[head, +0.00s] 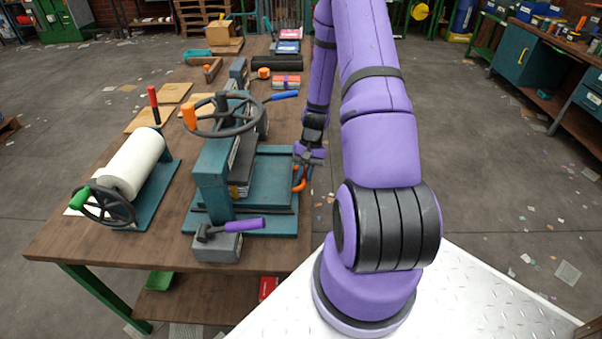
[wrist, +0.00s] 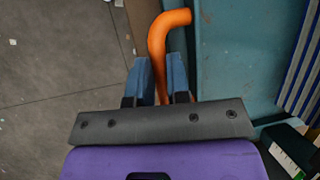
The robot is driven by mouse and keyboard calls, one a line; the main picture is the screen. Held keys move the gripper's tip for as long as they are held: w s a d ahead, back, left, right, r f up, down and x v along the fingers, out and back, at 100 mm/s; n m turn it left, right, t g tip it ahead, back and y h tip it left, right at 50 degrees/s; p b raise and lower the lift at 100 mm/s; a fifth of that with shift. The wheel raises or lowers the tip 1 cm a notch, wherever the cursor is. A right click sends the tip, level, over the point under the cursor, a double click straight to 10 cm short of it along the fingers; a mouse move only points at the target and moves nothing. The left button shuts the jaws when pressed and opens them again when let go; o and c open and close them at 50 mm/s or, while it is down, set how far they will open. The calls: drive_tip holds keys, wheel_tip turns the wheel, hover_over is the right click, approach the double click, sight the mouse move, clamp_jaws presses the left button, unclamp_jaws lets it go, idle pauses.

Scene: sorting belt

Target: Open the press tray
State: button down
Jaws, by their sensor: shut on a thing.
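The teal press (head: 213,175) stands near the front right of the wooden table, with a dark handwheel (head: 222,118) on top. Its teal tray (head: 268,187) lies low at the press's right side. An orange bar handle (head: 299,184) is at the tray's right edge. My gripper (head: 308,162) is at the handle, beside the table's right edge. In the wrist view, my gripper's blue fingers (wrist: 160,82) are shut on the orange handle (wrist: 166,24), one on each side. The teal surface (wrist: 232,50) is to the right of the handle. The handle's lower part is hidden behind my gripper.
A roller with a white drum (head: 134,162) stands left of the press. A grey block with a purple lever (head: 220,246) is in front. Boards, boxes and tools lie further back. The floor (head: 490,170) right of the table is mostly clear, with scattered scraps.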

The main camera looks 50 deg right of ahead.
drive_tip(key=s+d, duration=1.1)
drive_tip(key=s, duration=0.1)
drive_tip(key=shift+s, duration=0.2)
drive_tip(key=c, duration=1.1)
unclamp_jaws()
drive_tip(key=v, duration=1)
drive_tip(key=shift+r, duration=0.4)
drive_tip(key=shift+d, duration=0.1)
